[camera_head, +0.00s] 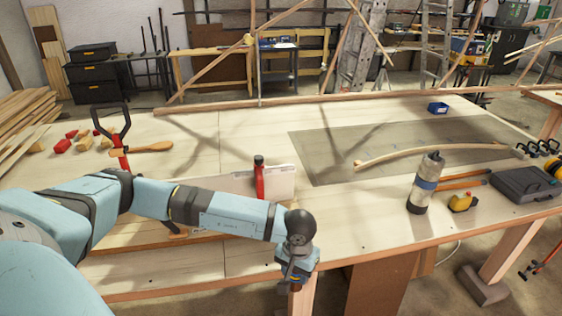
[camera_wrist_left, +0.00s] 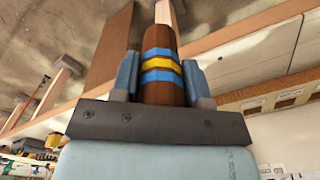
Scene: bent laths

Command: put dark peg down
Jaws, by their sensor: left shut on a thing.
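My left gripper (camera_head: 298,270) is at the table's front edge, near the middle of the head view. In the left wrist view its two blue fingers (camera_wrist_left: 160,78) are shut on the dark peg (camera_wrist_left: 162,40), a brown rod with blue and yellow bands. The peg stands out lengthwise from between the fingers. In the head view the wrist and gripper mostly hide the peg. I cannot tell whether the peg touches the table. My right gripper is in neither view.
The worktable (camera_head: 245,264) has a red clamp (camera_head: 259,178) by a white board behind my forearm. The right front surface is fairly clear.

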